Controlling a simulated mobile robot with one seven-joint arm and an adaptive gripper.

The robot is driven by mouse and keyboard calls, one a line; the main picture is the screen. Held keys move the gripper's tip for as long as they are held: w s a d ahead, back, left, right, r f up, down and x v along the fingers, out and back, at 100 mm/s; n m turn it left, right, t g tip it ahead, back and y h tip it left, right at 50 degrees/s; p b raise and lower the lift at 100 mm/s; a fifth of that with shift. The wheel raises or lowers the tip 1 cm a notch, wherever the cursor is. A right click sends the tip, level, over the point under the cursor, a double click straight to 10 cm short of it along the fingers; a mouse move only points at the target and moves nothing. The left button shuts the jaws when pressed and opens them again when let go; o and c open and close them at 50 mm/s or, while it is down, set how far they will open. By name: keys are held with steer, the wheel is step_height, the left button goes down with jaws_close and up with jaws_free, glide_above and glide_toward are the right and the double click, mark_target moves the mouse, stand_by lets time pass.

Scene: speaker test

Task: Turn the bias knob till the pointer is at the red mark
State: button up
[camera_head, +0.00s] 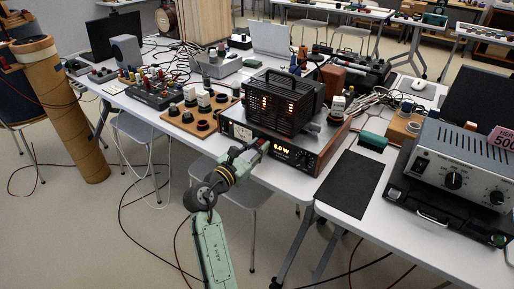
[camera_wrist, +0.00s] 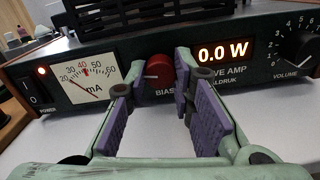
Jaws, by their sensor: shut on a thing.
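The amplifier (camera_head: 315,151) stands at the table's front edge with its panel facing me. In the wrist view, the red bias knob (camera_wrist: 160,73) sits mid-panel above the word BIAS, with a pale line on its face. My gripper (camera_wrist: 164,82) is shut on the knob, one purple-padded finger at each side. It also shows in the head view (camera_head: 262,148) against the panel. The mA meter (camera_wrist: 88,80) left of the knob has a thin pointer leaning towards its low end, near 20. The red mark is at about 40, right of the pointer.
The power switch (camera_wrist: 32,90) with a lit red lamp is at the panel's left. A black mat (camera_head: 352,184) lies flat right of the amplifier.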

jaws_close()
steer(key=shift+m, duration=0.4)
steer(key=m, duration=0.5)
steer(key=shift+f+m+b, duration=0.1)
steer(key=shift+m+b, duration=0.3)
steer(key=m+b, duration=0.3)
steer(key=m, duration=0.3)
steer(key=shift+f, duration=0.1)
steer(key=m+b, duration=0.3)
steer(key=m, duration=0.2)
steer(key=shift+m+b, duration=1.4)
steer(key=shift+m, duration=0.8)
